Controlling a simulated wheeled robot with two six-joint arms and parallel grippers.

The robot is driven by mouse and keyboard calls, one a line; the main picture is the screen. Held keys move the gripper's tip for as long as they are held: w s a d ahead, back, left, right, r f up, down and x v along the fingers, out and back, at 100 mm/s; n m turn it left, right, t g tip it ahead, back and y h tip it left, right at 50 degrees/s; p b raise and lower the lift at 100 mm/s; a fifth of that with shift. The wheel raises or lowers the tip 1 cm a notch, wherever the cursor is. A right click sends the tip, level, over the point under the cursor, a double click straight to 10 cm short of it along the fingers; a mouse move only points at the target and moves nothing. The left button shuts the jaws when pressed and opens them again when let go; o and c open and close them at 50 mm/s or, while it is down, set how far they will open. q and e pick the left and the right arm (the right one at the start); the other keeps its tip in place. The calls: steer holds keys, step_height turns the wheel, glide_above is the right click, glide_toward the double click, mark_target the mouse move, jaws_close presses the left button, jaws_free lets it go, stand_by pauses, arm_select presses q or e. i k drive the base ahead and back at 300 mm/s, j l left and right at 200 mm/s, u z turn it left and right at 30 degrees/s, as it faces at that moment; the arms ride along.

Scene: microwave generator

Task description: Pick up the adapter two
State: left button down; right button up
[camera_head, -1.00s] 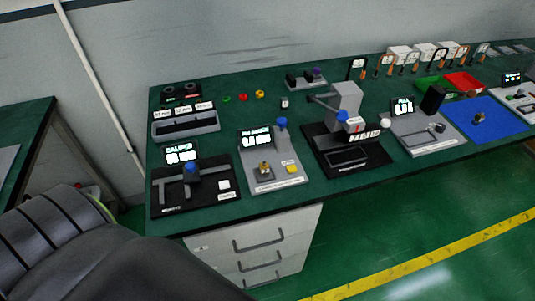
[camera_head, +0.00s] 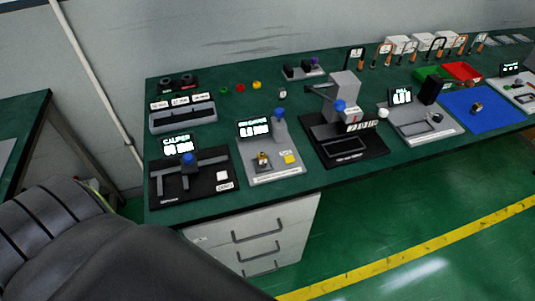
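I cannot tell which thing is adapter two; no label with that name is readable. A small holder (camera_head: 304,72) with dark and purple parts stands at the back of the green bench (camera_head: 222,93). A small metal-coloured part (camera_head: 476,107) lies on the blue mat (camera_head: 460,97) at the right. A small brass-coloured part (camera_head: 262,159) sits on the grey gauge station (camera_head: 270,174). Neither gripper shows; only a dark, rounded body, likely my own arm, fills the lower left.
A black caliper station (camera_head: 205,192) stands at the front left, a black press station (camera_head: 345,150) mid-bench, and a grey station (camera_head: 425,128) right of it. Green (camera_head: 427,74) and red (camera_head: 462,71) bins stand behind the mat. Drawers (camera_head: 262,225) hang below. The floor at right is clear.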

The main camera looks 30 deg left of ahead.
mark_target(262, 158)
steer(key=u, duration=0.75)
